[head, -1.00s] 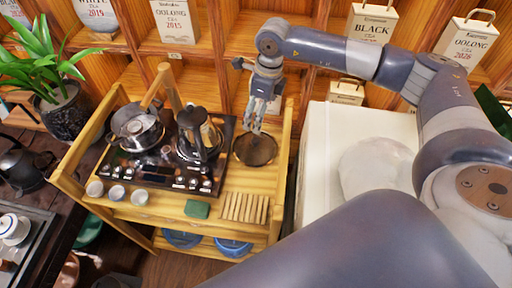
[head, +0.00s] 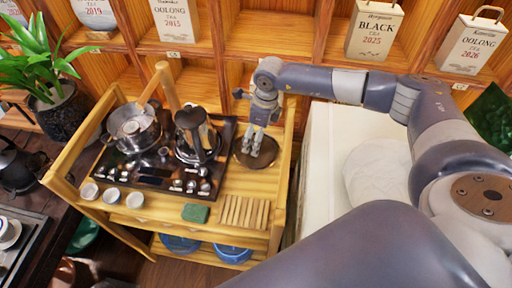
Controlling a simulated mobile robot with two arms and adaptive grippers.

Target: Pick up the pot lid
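A round, flat brown disc with a dark rim, which looks like the pot lid (head: 240,156), lies on the right part of the wooden tea cart. My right gripper (head: 251,152) points down over it, with its fingertips at or just above the middle of the disc. The two fingers are apart, with a gap between them. Whether they touch the lid I cannot tell, and the fingers hide part of its middle. My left gripper is not in view.
A dark kettle (head: 192,145) stands on the black stove panel (head: 150,172) left of the lid, beside a steel pot (head: 128,133). Wooden slats (head: 245,212) and a green block (head: 195,213) lie in front. Three small cups (head: 111,196) line the front left. Shelves (head: 265,38) rise behind.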

